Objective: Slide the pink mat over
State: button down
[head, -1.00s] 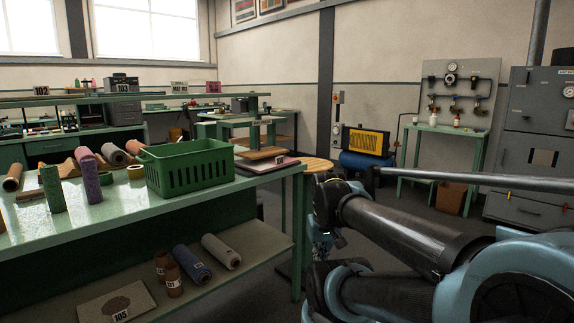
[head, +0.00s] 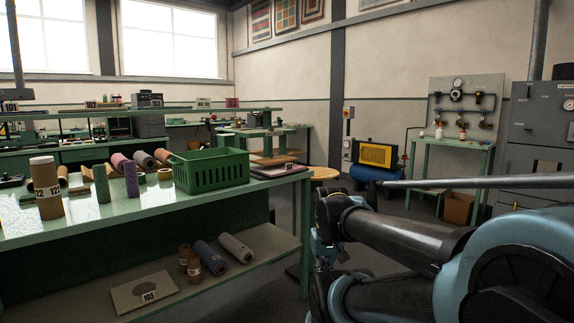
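A thin flat mat with a pinkish edge (head: 288,174) lies at the right end of the green bench, just right of the green crate. It looks like the pink mat, but its colour is hard to judge from here. Flat brown boards lie over or behind part of it. My arm reaches in from the right, over the floor and apart from the bench. A small blue and dark part at its far end, beside the bench's right end, may be my gripper (head: 325,249). Its fingers cannot be made out, and I see nothing held.
The green crate (head: 208,170) stands next to the mat. Several yarn rolls and a tall brown tube (head: 47,188) stand or lie farther left on the bench (head: 145,210). A round wooden top (head: 323,174) is behind its right end. Some floor is open beyond my arm.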

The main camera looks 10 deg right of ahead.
aim_at(274, 170)
jog(key=u, duration=0.1)
jog(key=i, duration=0.95)
jog(key=z, duration=0.15)
